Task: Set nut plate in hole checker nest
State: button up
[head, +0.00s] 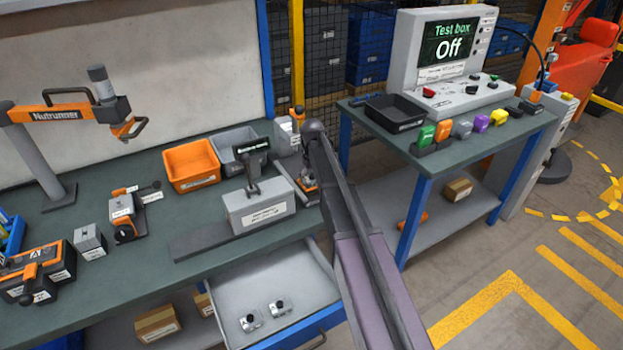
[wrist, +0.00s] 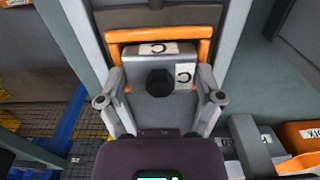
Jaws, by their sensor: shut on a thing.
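In the wrist view my gripper (wrist: 162,104) is shut on a grey metal block with a black round knob and white labels marked C, which I take for the nut plate (wrist: 143,84). An orange-edged frame (wrist: 203,47), perhaps the hole checker nest, lies right at the plate's far side. I cannot tell whether the plate is seated in it or just above. In the head view my arm hides most of the gripper and the plate, by a small fixture (head: 284,162) at the bench's right end.
An open drawer (head: 229,292) below holds two small metal pieces with dark knobs (head: 250,322). A grey labelled block fixture (head: 257,212) and an orange bin (head: 191,165) stand left of my arm. The test box table (head: 463,143) is at right.

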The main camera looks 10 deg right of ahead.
aim_at(312, 175)
jog(key=shift+f, duration=0.15)
jog(key=o, duration=1.1)
jog(key=shift+c, duration=0.2)
notch_tip(312, 175, up, 12)
jog(key=p, duration=1.2)
jog(key=s+m, duration=0.3)
jog(key=s, duration=2.6)
jog(key=shift+m, duration=0.3)
jog(key=shift+a, duration=0.1)
